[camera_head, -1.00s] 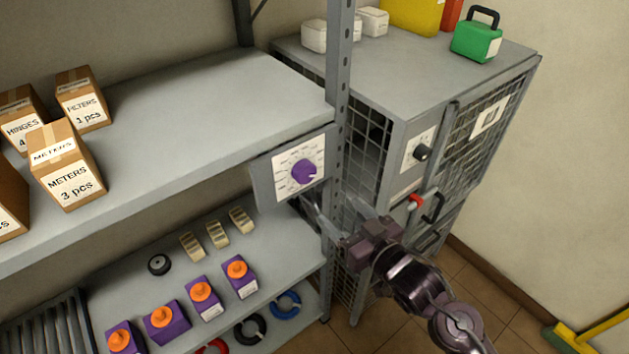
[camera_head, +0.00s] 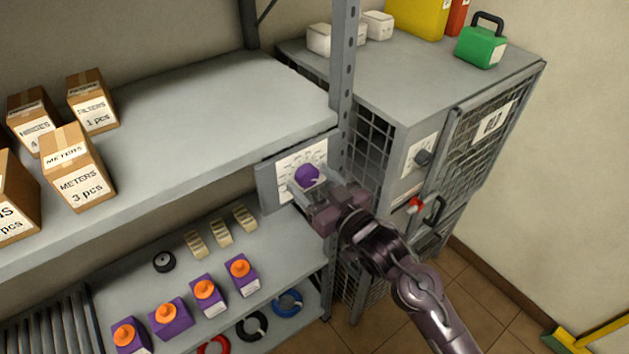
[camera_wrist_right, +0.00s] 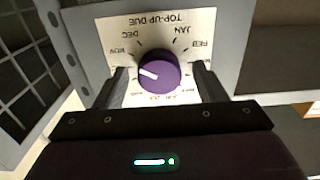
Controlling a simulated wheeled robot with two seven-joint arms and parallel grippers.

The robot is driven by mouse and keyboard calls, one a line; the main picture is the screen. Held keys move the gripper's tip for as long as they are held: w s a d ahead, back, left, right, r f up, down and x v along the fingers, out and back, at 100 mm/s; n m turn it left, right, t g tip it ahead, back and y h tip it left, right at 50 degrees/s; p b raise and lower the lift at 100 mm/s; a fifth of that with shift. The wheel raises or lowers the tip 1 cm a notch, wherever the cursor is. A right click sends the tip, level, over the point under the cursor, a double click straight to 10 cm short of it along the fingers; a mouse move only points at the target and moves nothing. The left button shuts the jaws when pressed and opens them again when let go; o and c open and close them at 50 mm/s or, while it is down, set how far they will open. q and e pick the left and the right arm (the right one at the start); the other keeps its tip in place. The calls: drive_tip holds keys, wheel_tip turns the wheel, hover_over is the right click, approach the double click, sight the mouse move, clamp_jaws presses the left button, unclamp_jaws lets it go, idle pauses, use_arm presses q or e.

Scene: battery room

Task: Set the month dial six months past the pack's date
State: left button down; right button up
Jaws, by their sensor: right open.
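The purple month dial (camera_head: 307,174) sits on a pale plate on a grey panel at the shelf's right end. In the right wrist view the dial (camera_wrist_right: 160,75) shows a white pointer mark aimed left. The plate reads TOP-UP DUE upside down, with NOV, DEC, JAN and FEB legible. My right gripper (camera_wrist_right: 163,86) is open, one finger on each side of the dial; contact cannot be told. The right gripper (camera_head: 306,190) covers the dial's lower part in the head view. Purple packs with orange caps (camera_head: 205,292) stand on the lower shelf; their label dates are unreadable. My left gripper is not in view.
Cardboard boxes (camera_head: 78,180) are on the upper shelf. Beige blocks (camera_head: 220,233) and a black wheel (camera_head: 163,261) lie below.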

drive_tip(key=c, duration=1)
drive_tip(key=shift+o, duration=0.2)
drive_tip(key=n, duration=0.5)
drive_tip(key=shift+d+b, duration=0.1)
drive_tip(key=shift+b, duration=0.3)
drive_tip(key=o, duration=1)
drive_tip(key=shift+c, duration=0.2)
